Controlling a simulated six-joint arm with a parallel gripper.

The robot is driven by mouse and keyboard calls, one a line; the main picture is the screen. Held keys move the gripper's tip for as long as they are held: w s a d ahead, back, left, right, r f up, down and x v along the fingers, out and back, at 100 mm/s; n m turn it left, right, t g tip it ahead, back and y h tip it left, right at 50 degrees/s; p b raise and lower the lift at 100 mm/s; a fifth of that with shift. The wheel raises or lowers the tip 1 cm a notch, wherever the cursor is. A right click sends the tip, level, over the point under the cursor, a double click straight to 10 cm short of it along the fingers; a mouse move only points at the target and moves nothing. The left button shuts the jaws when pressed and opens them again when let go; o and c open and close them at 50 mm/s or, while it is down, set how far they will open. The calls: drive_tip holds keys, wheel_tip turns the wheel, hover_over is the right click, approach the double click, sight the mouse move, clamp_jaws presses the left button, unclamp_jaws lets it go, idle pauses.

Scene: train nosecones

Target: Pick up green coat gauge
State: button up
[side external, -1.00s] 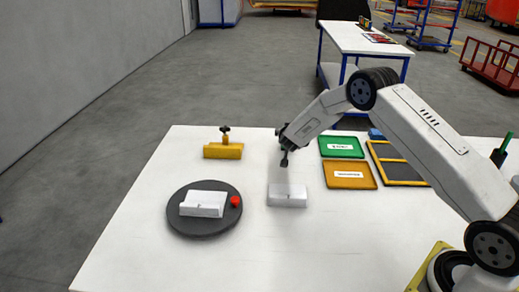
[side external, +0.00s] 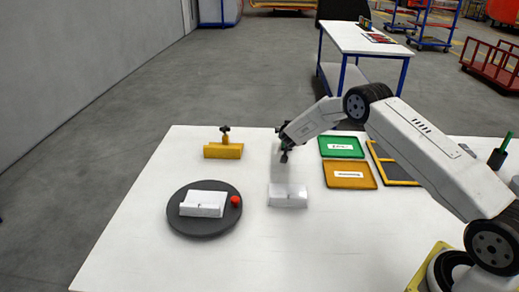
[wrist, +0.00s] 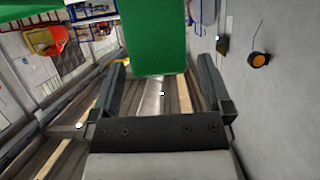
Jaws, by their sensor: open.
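My gripper (side external: 285,157) is above the white table, left of the green tray and behind a white block. In the wrist view its two fingers (wrist: 162,88) are spread apart. A flat green piece (wrist: 154,35) with rounded lower corners fills the top centre of that view, beyond and between the fingers. I cannot tell whether it is the coat gauge or how far off it is. In the side view a thin green upright piece (side external: 507,141) stands in a dark holder at the right edge. A green tray (side external: 341,153) with a white label lies right of my gripper.
A white block (side external: 288,198) stands in front of my gripper. A dark round plate (side external: 203,229) with another white block (side external: 203,205) and a red knob (side external: 236,201) is to the left. A yellow block (side external: 223,152) is behind it.

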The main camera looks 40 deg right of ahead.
drive_tip(key=shift+x, duration=0.75)
clamp_jaws()
